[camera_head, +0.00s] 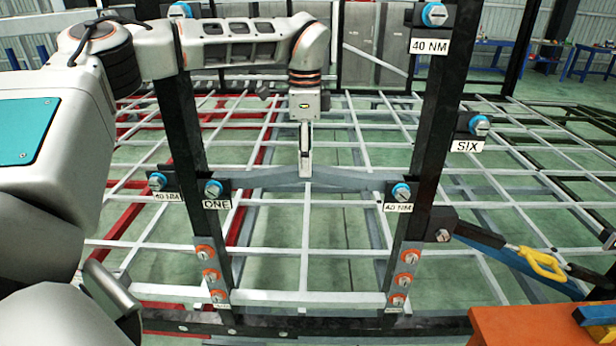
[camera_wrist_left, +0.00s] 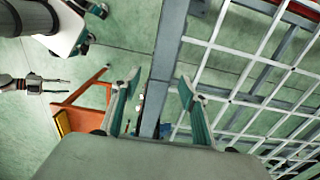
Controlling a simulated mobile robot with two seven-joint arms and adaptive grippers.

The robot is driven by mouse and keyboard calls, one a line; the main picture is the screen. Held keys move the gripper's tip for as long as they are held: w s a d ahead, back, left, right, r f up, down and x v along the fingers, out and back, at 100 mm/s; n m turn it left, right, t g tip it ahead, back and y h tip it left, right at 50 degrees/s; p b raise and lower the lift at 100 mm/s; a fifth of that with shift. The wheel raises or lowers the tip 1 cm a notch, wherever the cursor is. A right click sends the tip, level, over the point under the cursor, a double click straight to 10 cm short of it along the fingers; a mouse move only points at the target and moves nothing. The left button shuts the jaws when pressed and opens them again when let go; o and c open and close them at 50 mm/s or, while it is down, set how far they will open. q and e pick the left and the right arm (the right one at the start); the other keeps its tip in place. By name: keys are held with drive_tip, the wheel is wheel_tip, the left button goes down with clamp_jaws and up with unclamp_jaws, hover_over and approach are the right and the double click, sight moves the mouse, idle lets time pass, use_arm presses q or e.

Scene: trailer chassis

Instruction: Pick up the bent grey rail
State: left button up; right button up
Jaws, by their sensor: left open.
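The bent grey rail (camera_head: 345,178) spans between the two dark uprights in the middle of the head view, with a shallow bend in its middle. My left gripper (camera_head: 305,165) points down at the rail's middle. In the left wrist view its two fingers (camera_wrist_left: 159,80) are apart, one on each side of a grey bar, which I take to be the rail (camera_wrist_left: 167,50). I cannot tell whether the fingers touch it. My right gripper (camera_wrist_left: 62,86) shows small at the left of the left wrist view; its jaw opening is too small to judge.
Dark uprights (camera_head: 430,130) with blue and orange bolts and torque labels flank the rail. A white lattice of chassis bars (camera_head: 270,245) lies behind and below. An orange table (camera_head: 540,325) stands at the bottom right, near a yellow hook (camera_head: 541,262).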

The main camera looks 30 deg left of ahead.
use_arm(q)
drive_tip(key=shift+w+d+f+p, duration=0.1)
drive_tip(key=shift+f+p, duration=0.3)
drive_tip(key=shift+f, duration=1.55)
clamp_jaws()
drive_tip(key=shift+r, duration=0.1)
drive_tip(key=shift+w+r, duration=0.1)
